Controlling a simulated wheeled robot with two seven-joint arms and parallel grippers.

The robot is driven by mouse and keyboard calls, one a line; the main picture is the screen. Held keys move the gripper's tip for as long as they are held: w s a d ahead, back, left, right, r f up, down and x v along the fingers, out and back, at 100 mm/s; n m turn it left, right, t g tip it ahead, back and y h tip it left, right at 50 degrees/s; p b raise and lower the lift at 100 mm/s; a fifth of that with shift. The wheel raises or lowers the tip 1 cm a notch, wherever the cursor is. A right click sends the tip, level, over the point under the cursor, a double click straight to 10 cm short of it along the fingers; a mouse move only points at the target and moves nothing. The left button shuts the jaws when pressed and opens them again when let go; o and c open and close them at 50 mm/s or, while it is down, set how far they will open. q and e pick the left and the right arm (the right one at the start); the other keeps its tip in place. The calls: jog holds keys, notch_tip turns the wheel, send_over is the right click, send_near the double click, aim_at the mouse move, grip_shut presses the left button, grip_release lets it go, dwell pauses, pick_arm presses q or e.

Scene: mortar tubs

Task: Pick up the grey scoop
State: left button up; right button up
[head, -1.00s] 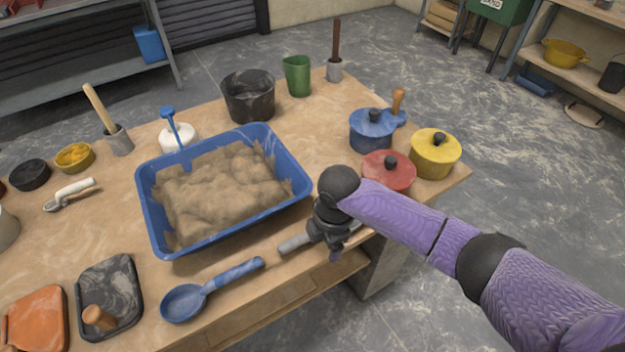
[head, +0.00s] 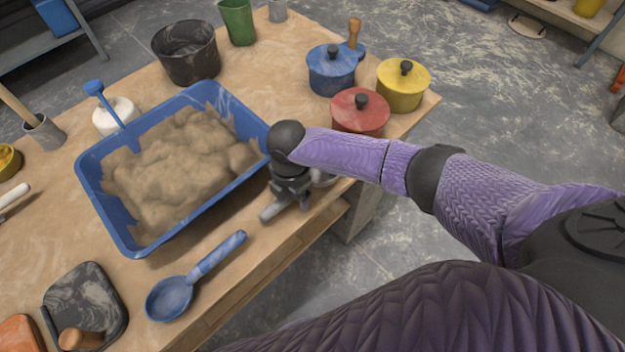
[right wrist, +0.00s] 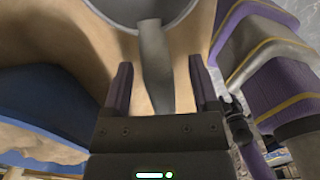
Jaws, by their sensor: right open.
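The grey scoop lies near the table's front edge, right of the blue scoop. In the head view its handle end (head: 271,211) sticks out at the lower left of my right gripper (head: 290,194), and the gripper hides most of the rest. In the right wrist view the scoop's round bowl (right wrist: 140,12) is at the top, partly cut off. Its handle (right wrist: 155,62) runs down between the two open fingers of my right gripper (right wrist: 160,75), with a gap on each side. The handle's lower part is hidden by the gripper body. My left gripper is out of view.
A blue tub (head: 110,222) of sandy mortar stands left of the gripper. A blue scoop (head: 190,280) lies at the front. Red (head: 360,115), blue (head: 332,75) and yellow (head: 403,88) lidded pots stand behind. A black bucket (head: 186,55) is at the back.

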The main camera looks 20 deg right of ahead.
jog(key=shift+r, duration=0.1)
grip_shut()
dwell(1.2)
